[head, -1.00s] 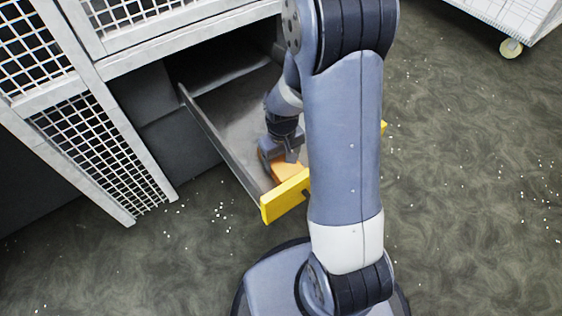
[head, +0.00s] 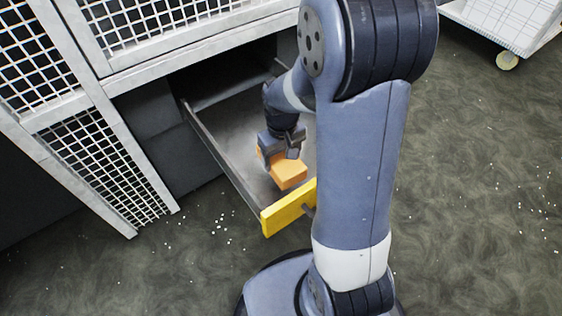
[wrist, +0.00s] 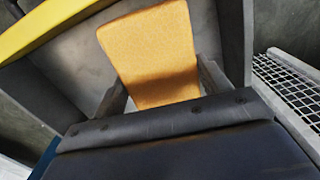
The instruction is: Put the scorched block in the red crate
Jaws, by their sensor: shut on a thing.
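My gripper (head: 280,148) is shut on an orange foam block (head: 289,173) over the open drawer (head: 228,158) in the head view. The block's front end sticks out past the fingers towards the yellow drawer front. In the wrist view the block (wrist: 152,55) fills the middle between my two fingers (wrist: 160,88). Its visible face is plain orange; I see no clear dark scorch on it. The block seems to be a little above the drawer floor. No red crate is in view.
The drawer's yellow front (head: 288,206) stands close in front of the block. A mesh-panelled press (head: 105,140) rises at the left. A white wheeled cart (head: 505,25) stands at the top right. The floor (head: 470,190) on the right is clear apart from small crumbs.

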